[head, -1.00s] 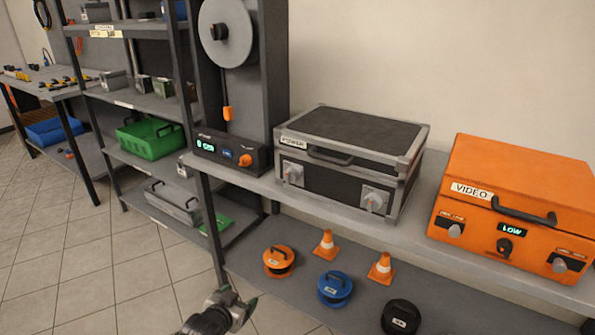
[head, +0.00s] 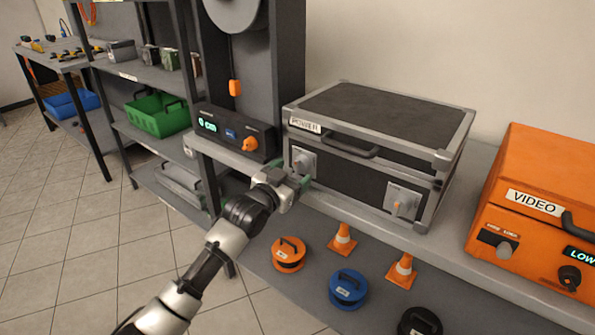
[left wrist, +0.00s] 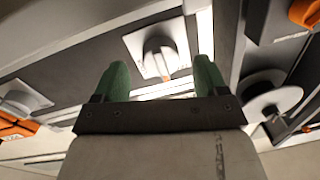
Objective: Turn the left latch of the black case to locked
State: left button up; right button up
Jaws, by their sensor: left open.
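The black case (head: 375,120), labelled POWER, stands closed on the grey shelf. Its left latch (head: 303,161) is a grey knob on a pale square plate at the case's front left. It also shows in the left wrist view (left wrist: 159,58), its knob roughly in line with the gap between my fingers. The right latch (head: 402,202) sits at the front right. My left gripper (head: 302,184) is open with green fingertips just in front of and below the left latch. I see no contact with the knob. In the left wrist view my gripper (left wrist: 160,78) shows empty.
The orange VIDEO case (head: 540,205) stands to the right on the same shelf. A dark control box (head: 235,133) with an orange knob is close on the left. Cable reels (head: 347,287) and cones (head: 342,240) stand on the lower shelf. The floor at left is clear.

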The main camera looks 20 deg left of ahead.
aim_at(300, 165)
pick_arm(q)
jog(key=shift+x, duration=1.4)
pick_arm(e)
jog(key=shift+w+r, duration=0.35)
jog(key=shift+r, duration=0.15)
pick_arm(q)
jog(key=shift+c, duration=0.3)
jog(key=c, duration=0.9)
